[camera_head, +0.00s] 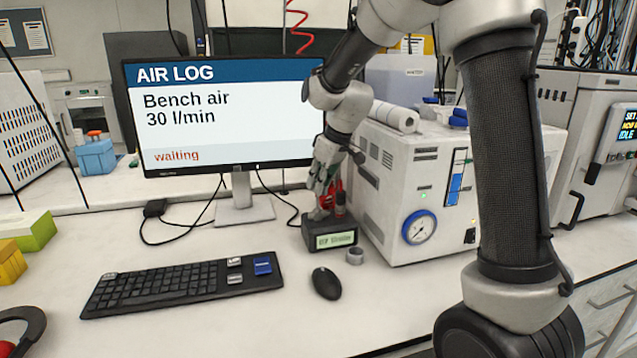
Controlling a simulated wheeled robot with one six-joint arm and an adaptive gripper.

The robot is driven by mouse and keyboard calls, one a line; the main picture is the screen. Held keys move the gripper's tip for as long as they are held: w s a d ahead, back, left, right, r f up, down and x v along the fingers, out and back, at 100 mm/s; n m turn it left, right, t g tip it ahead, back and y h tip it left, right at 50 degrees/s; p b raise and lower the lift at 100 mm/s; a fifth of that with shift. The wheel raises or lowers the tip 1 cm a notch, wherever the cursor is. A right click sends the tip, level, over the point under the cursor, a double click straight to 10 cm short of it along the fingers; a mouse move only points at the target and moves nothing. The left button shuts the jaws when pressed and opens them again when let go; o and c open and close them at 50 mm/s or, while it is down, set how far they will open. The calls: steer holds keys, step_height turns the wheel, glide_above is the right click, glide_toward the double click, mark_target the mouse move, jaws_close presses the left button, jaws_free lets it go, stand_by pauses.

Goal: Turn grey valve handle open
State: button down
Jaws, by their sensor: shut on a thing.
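My gripper (322,205) points down over a small dark block (329,236) with a pale green label, in front of the monitor's right edge. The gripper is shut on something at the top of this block. A red part (334,190) shows beside the fingers, and I take it as the thing held, but the fingers hide most of it. I cannot make out a grey valve handle. A white machine (428,165) with a round pressure gauge (419,228) and a blue flow scale (457,178) stands just right of the gripper.
The monitor (225,115) reads "AIR LOG", "Bench air 30 l/min" and "waiting". A keyboard (180,286), a black mouse (326,283) and a small grey ring (355,256) lie in front. Yellow and green boxes (30,231) are at the left.

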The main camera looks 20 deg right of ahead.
steer(key=n+g, duration=0.1)
steer(key=n, duration=0.1)
steer(key=n+y, duration=0.1)
steer(key=n, duration=0.2)
steer(key=shift+w+d+n+g, duration=0.1)
steer(key=shift+n+g, duration=0.2)
steer(key=shift+g, duration=0.1)
steer(key=n+g, duration=0.1)
steer(key=n, duration=0.1)
steer(key=n+g, duration=0.1)
steer(key=n, duration=0.2)
steer(key=shift+w+y, duration=0.1)
steer(key=shift+y, duration=0.2)
steer(key=c, duration=1.5)
jaws_free()
step_height(320, 180, up, 10)
